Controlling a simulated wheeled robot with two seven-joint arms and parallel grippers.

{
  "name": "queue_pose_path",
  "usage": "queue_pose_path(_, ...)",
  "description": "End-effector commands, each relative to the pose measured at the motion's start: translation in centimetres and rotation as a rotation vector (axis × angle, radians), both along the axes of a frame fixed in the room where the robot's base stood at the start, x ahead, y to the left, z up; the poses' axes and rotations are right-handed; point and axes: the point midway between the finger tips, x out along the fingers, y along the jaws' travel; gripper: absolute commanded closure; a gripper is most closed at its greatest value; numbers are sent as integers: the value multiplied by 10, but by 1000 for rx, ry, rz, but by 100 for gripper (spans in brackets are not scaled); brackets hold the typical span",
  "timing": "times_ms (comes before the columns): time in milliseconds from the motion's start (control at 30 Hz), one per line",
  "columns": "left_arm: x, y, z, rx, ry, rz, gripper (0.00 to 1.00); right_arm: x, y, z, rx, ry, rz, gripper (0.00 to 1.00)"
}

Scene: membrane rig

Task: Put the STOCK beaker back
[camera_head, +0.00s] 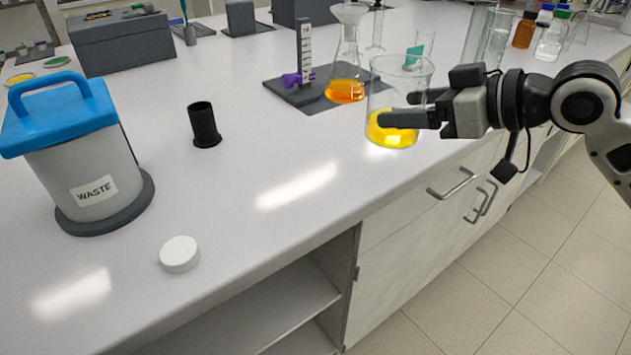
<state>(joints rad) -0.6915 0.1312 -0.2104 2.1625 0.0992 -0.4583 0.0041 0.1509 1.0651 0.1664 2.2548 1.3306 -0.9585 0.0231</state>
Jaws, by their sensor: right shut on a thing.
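A clear glass beaker (382,88) holds yellow liquid in its lower part and looks upright. No STOCK label can be read on it from here. My right gripper (399,108) reaches in from the right and is shut on this beaker, one finger across its near side and the other on the far side. The beaker shows over the front part of the bench; whether its base touches the bench top is hard to tell. My left gripper is not in view.
A conical flask (345,88) with orange liquid and a funnel stands on a dark rig plate (292,97) behind the beaker. A WASTE bin (92,165), a black cylinder (204,125) and a white cap (180,254) are at left. Bottles (524,31) and glassware stand behind my right gripper. The bench middle is clear.

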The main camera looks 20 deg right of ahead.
Motion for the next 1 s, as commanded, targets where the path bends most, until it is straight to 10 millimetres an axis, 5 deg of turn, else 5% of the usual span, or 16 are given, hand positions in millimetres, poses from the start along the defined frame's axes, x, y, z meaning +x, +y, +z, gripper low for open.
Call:
queue_pose_path(233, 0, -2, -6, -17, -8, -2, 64, -9, -4, 29, 6, -10, 55, 62)
queue_pose_path(467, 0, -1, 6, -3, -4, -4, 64, 6, 13, 27, 13, -11, 65, 62)
queue_pose_path(767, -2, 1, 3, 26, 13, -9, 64, 57, 62, -6, 17, -8, 65, 62)
queue_pose_path(1000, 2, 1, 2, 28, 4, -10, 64, 79, 82, -48, 12, -6, 62, 62)
